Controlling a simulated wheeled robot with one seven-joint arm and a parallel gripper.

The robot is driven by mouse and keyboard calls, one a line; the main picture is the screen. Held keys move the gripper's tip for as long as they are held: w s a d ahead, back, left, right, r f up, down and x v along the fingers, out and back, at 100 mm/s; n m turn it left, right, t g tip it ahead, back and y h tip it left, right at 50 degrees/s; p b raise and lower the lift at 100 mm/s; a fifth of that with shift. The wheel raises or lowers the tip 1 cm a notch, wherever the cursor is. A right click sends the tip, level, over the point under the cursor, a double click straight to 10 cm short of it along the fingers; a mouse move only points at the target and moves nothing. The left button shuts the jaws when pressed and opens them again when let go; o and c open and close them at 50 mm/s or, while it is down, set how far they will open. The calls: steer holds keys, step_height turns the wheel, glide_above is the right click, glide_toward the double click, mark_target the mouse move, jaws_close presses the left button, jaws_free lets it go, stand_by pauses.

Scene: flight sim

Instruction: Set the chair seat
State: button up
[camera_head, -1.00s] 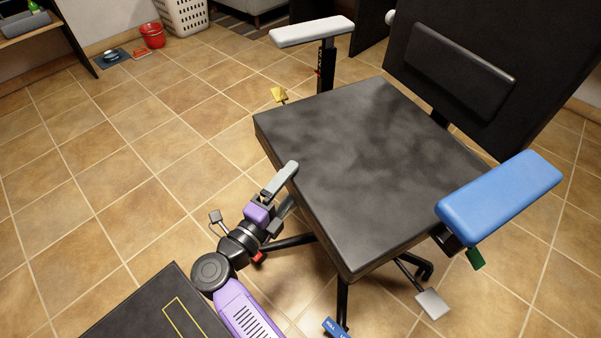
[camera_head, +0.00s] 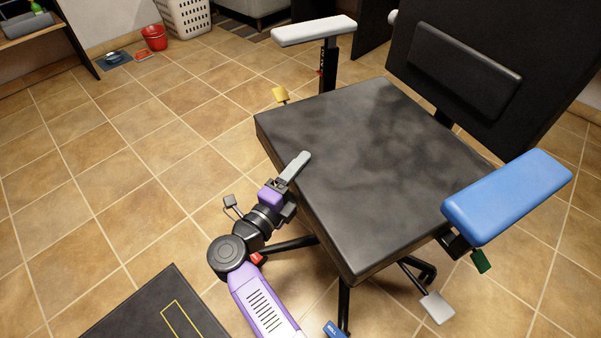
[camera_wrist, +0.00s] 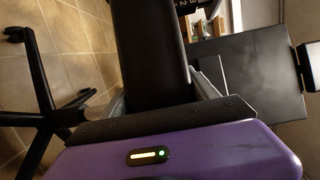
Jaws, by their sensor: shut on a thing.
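The chair seat (camera_head: 375,165) is a dark, mottled square cushion, in the middle right of the head view. My gripper (camera_head: 293,172) is at its left front edge, with one grey finger lying over the top edge; the other finger is largely hidden. In the wrist view the dark seat edge (camera_wrist: 150,55) runs between the two grey fingers, and the gripper is shut on it. The backrest (camera_head: 480,65) stands behind the seat. A white armrest (camera_head: 314,30) is on the far side and a blue armrest (camera_head: 508,197) on the near right.
A yellow lever (camera_head: 280,94), a grey lever (camera_head: 437,307) and a green tab (camera_head: 481,261) stick out around the seat. Black base legs (camera_head: 290,244) spread below. A red bucket (camera_head: 154,37) and white basket (camera_head: 184,17) stand far back.

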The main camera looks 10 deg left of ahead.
mark_target(314, 193)
jaws_close()
steer(key=p, duration=0.1)
steer(key=s+y+p, duration=0.1)
steer(key=p, duration=0.1)
steer(key=shift+s+d+r+n+t, duration=0.1)
steer(key=shift+d+r+n+t, duration=0.2)
steer(key=shift+d+n, duration=0.1)
steer(key=p, duration=0.1)
steer(key=s+y+p, duration=0.1)
steer(key=shift+d+n+p, duration=0.25)
steer(key=shift+n+p, duration=0.05)
steer(key=shift+n, duration=0.1)
steer(key=s+y+p, duration=0.1)
steer(key=d+n+t+y+p, duration=0.1)
steer(key=p, duration=0.1)
steer(key=shift+s+d, duration=0.25)
steer(key=shift+s, duration=0.15)
steer(key=shift+s+d+f+n+y+p, duration=0.15)
steer(key=shift+s+n+y+p, duration=0.15)
steer(key=shift+y, duration=0.2)
steer(key=shift+s+d+f+n+y+p, duration=0.1)
steer(key=shift+s+d+n+y+p, duration=0.15)
steer(key=shift+n+y, duration=0.2)
steer(key=shift+a, duration=0.1)
steer(key=o, duration=1.5)
jaws_free()
